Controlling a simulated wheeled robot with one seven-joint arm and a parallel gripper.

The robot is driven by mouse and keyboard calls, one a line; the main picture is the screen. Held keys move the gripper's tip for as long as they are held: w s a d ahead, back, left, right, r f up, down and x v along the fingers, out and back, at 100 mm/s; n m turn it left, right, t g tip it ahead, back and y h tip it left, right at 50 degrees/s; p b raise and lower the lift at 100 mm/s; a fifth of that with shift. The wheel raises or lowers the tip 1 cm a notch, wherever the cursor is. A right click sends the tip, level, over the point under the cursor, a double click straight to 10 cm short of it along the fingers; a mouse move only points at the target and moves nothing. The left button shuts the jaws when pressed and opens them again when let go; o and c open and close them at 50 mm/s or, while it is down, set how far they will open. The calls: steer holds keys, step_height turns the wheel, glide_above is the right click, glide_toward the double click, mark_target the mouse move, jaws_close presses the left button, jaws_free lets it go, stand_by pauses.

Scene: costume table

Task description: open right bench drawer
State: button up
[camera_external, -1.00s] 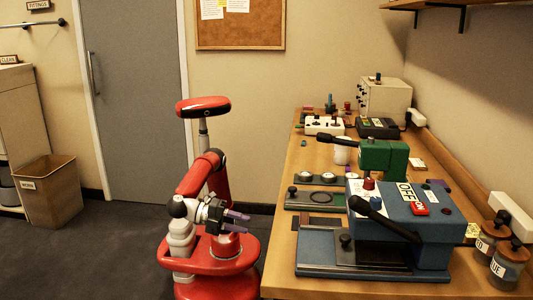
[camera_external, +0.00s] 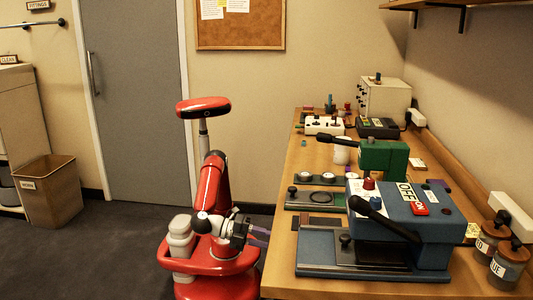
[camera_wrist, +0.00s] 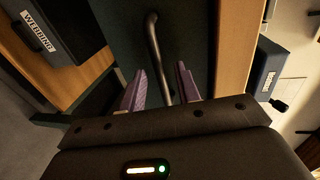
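In the wrist view a dark green drawer front (camera_wrist: 200,30) under the bench top fills the upper middle. Its grey metal bar handle (camera_wrist: 157,55) runs down the picture between my purple fingers. My gripper (camera_wrist: 160,90) is open, with one finger on each side of the handle and gaps visible. The handle's lower end is hidden behind my gripper body. In the external view my gripper (camera_external: 259,238) is low at the bench's left side, its fingertips by the bench edge. The drawer front is out of sight there.
The wooden bench (camera_external: 285,240) carries a blue press (camera_external: 410,225), a green press (camera_external: 383,158) and jars (camera_external: 508,265). A dark bin labelled WEBBING (camera_wrist: 60,30) sits at the left in the wrist view. Open floor (camera_external: 110,245) lies left of my base.

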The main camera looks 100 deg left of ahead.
steer(key=shift+c, duration=0.3)
jaws_close()
steer(key=f+v, duration=0.2)
steer(key=v, duration=0.9)
steer(key=s+f+p+v, duration=0.1)
steer(key=f+v, duration=0.2)
steer(key=v, duration=0.9)
steer(key=shift+s, duration=0.35)
steer(key=shift+o, duration=0.3)
jaws_free()
steer(key=shift+r, duration=0.1)
